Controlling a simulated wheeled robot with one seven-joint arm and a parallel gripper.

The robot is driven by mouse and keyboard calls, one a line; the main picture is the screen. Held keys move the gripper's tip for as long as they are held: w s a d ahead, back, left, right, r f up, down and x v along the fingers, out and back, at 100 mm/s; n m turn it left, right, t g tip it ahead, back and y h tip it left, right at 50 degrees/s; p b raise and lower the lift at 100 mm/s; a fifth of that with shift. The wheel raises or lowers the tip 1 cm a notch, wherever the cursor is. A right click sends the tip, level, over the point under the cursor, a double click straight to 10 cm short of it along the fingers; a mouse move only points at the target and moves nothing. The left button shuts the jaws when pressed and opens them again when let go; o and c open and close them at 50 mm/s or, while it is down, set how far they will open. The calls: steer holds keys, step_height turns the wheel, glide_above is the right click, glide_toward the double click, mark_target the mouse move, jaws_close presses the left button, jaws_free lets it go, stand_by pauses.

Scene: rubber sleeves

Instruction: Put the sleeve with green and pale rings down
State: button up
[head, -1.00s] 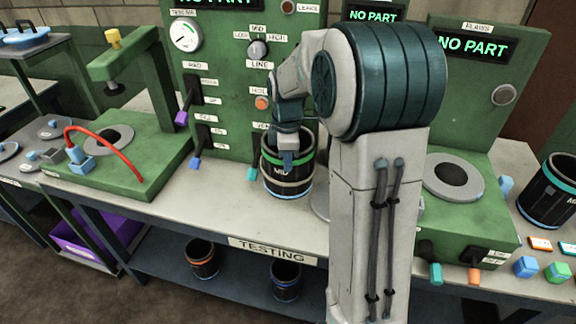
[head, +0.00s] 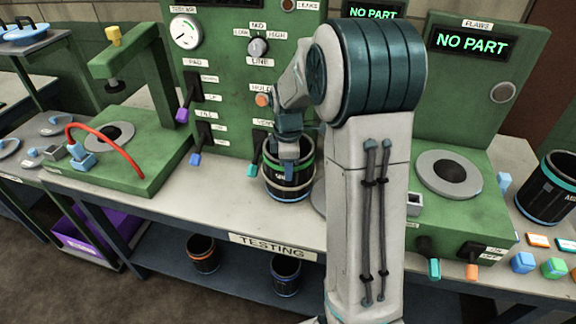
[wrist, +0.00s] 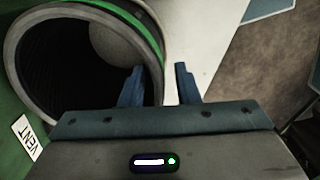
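The black sleeve with a green ring and a pale ring (head: 288,187) is at the front of the middle green machine, over the bench. It looks slightly tilted, and I cannot tell whether its base rests fully on the bench. My gripper (head: 290,152) is at its upper rim. In the wrist view the sleeve (wrist: 75,8) fills the upper left, its dark mouth facing the camera. My gripper (wrist: 160,84) is open there, one finger over the mouth and one outside the wall. Pale bench shows between the wall and the outer finger.
The bench (head: 215,210) is clear to the left of the sleeve. The green press with a red hose (head: 120,155) stands further left. Another dark sleeve (head: 550,190) stands at the far right. Two dark sleeves sit on the lower shelf (head: 240,280).

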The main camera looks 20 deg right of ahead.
step_height(320, 180, up, 12)
steer(key=b, duration=0.1)
steer(key=s+a+m+t, duration=0.1)
steer(key=s+a+m, duration=0.1)
steer(key=s+m, duration=0.5)
steer(key=s+a+f+m+t, duration=0.1)
steer(key=s+m, duration=0.6)
steer(key=s, duration=0.7)
steer(key=shift+s+a+t, duration=0.35)
steer(key=shift+a+t, duration=0.35)
steer(key=shift+a, duration=0.55)
steer(key=shift+o, duration=0.4)
steer(key=shift+s+f+m, duration=0.4)
